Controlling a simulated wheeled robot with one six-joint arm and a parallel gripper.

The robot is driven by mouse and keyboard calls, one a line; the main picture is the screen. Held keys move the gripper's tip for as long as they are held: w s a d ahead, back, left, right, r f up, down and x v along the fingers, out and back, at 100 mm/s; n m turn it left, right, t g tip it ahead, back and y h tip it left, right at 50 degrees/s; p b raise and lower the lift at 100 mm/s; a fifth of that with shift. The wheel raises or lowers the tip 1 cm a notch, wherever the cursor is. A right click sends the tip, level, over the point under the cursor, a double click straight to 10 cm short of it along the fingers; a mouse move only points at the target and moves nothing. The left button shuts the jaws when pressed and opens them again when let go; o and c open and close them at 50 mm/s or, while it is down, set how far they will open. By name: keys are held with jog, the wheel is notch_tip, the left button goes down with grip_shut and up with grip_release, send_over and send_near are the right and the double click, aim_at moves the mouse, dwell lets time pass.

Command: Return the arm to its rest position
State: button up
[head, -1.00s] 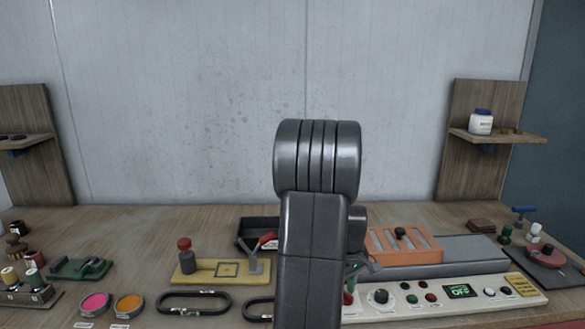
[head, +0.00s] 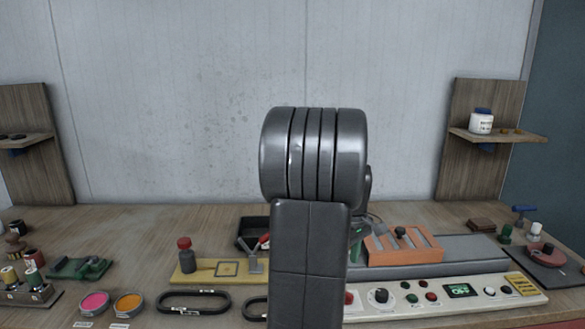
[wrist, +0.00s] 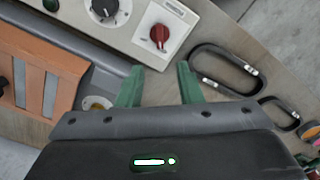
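My arm (head: 310,240) stands upright in the middle of the head view and hides part of the bench behind it. My gripper is mostly hidden behind the arm there; a little green shows at its right side. In the wrist view my gripper (wrist: 160,82) has two green fingers spread apart with nothing between them. They are above the bench, near the control panel with its red knob (wrist: 159,34) and a black oval ring (wrist: 226,68).
An orange slotted block (head: 405,246) sits on a grey bed behind the control panel (head: 455,295). A yellow plate (head: 205,271), a black tray (head: 252,232), pink and orange pots and several spools lie to the left. A wooden shelf (head: 497,136) holds a white jar.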

notch_tip(320, 180, down, 10)
jog(key=shift+f, duration=0.25)
jog(key=shift+w+r+m, duration=0.1)
jog(key=shift+r+m, duration=0.1)
jog(key=shift+m, duration=0.2)
jog(key=m, duration=0.5)
jog(key=shift+d+m+p, duration=0.25)
jog(key=shift+m+p, duration=0.05)
jog(key=m, duration=0.4)
jog(key=shift+d, duration=0.15)
jog(key=m, duration=0.3)
jog(key=shift+d+m, duration=0.15)
jog(key=shift+m, duration=0.25)
jog(key=shift+r, duration=1.15)
